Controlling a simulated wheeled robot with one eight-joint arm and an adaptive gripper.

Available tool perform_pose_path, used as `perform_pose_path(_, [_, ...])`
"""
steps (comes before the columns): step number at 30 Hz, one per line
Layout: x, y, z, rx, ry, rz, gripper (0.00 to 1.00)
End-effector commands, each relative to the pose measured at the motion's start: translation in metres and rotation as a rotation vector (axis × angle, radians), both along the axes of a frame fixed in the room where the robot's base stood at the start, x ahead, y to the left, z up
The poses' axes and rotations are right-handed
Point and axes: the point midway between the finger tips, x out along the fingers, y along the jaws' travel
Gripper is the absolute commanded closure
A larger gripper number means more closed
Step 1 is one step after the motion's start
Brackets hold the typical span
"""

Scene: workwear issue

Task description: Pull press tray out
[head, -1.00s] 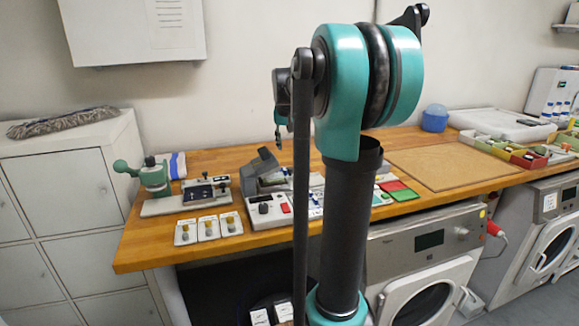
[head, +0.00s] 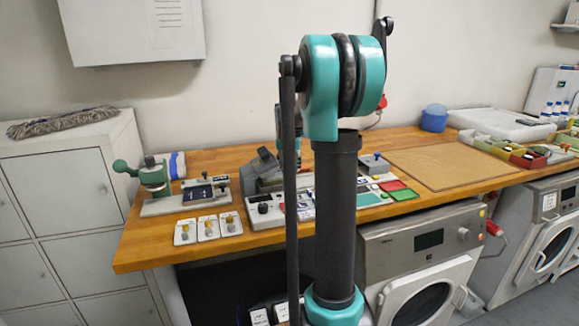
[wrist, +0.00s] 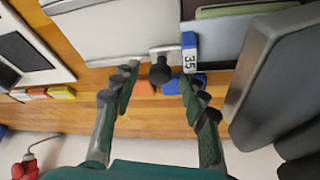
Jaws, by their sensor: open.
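In the wrist view, a dark round knob (wrist: 159,73) stands on a small light bracket at the edge of a pale plate (wrist: 112,32), which looks like the press tray. My gripper (wrist: 160,80) is open, its two fingers on either side of the knob, with visible gaps; I cannot tell if they are level with it. A blue tag marked 35 (wrist: 189,52) is beside the knob. In the head view the press (head: 262,170) has its grey upper part tilted up. My arm hides the knob and most of the gripper there.
The press's grey slab (wrist: 268,65) rises close to the right finger in the wrist view. In the head view, small cards (head: 208,228) lie at the bench's front, and a green-handled device (head: 154,178) stands left. The brown mat (head: 440,167) on the right is bare.

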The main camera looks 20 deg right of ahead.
Motion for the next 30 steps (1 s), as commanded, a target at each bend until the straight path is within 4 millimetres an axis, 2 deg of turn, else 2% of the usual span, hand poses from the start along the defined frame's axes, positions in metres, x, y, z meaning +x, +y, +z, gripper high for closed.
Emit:
perform_pose_path(2, [0.0, 0.0, 0.0, 0.0, 0.0, 0.0, 0.59])
perform_pose_path(12, [0.0, 0.0, 0.0, 0.0, 0.0, 0.0, 1.0])
perform_pose_path(23, [0.0, -0.005, 0.0, 0.0, 0.0, -0.001, 1.0])
perform_pose_path(26, [0.0, -0.023, 0.0, 0.001, 0.0, -0.004, 1.0])
perform_pose_path(30, [0.0, -0.061, 0.0, 0.0, 0.0, -0.007, 1.0])
